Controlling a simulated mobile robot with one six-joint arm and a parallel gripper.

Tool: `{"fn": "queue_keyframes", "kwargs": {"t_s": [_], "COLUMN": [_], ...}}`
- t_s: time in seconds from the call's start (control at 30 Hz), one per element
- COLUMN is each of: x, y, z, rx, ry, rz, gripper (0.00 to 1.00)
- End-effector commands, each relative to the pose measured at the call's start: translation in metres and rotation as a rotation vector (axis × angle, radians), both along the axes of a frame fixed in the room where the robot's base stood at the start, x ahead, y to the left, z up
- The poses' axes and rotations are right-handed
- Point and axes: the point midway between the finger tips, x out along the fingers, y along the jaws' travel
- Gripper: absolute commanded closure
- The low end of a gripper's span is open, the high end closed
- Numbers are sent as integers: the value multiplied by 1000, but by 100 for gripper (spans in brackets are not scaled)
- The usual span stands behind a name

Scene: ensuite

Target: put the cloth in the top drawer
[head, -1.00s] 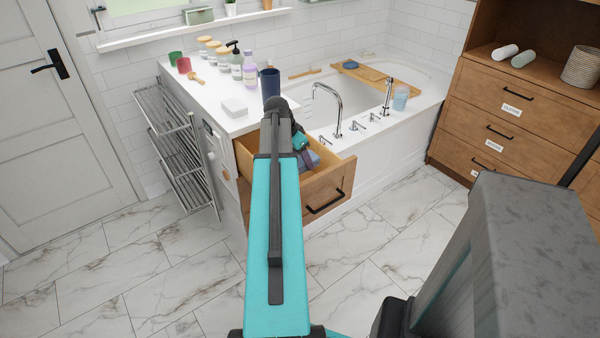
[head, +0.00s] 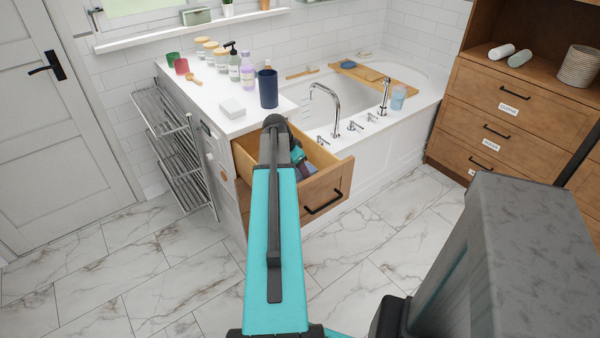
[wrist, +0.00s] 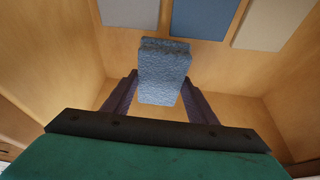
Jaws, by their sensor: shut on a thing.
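The cloth (wrist: 164,72) is a blue, textured, folded piece held between the two dark fingers of my gripper (wrist: 160,80) in the wrist view. The open wooden drawer (head: 328,188) is in the white counter unit. In the wrist view its pale wood walls (wrist: 62,62) surround the gripper and cloth, so both are inside the drawer space. In the head view my arm hides much of the drawer, and the gripper (head: 304,166) is only partly visible. I cannot tell whether the cloth touches the drawer bottom.
Flat grey (wrist: 130,12), blue (wrist: 204,16) and beige (wrist: 272,22) pieces lie along the drawer's far side. A dark blue cup (head: 268,88) and white soap block (head: 231,108) stand on the counter above. The bath (head: 350,100) is at right, and a towel rack (head: 178,150) at left.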

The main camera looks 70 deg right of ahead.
Motion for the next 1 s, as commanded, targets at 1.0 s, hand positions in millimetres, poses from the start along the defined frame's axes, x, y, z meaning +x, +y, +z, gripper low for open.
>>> {"fn": "queue_keyframes", "kwargs": {"t_s": [1.0], "x": [0], "y": [0], "z": [-23], "rx": [0], "ry": [0], "rz": [0], "gripper": [73]}}
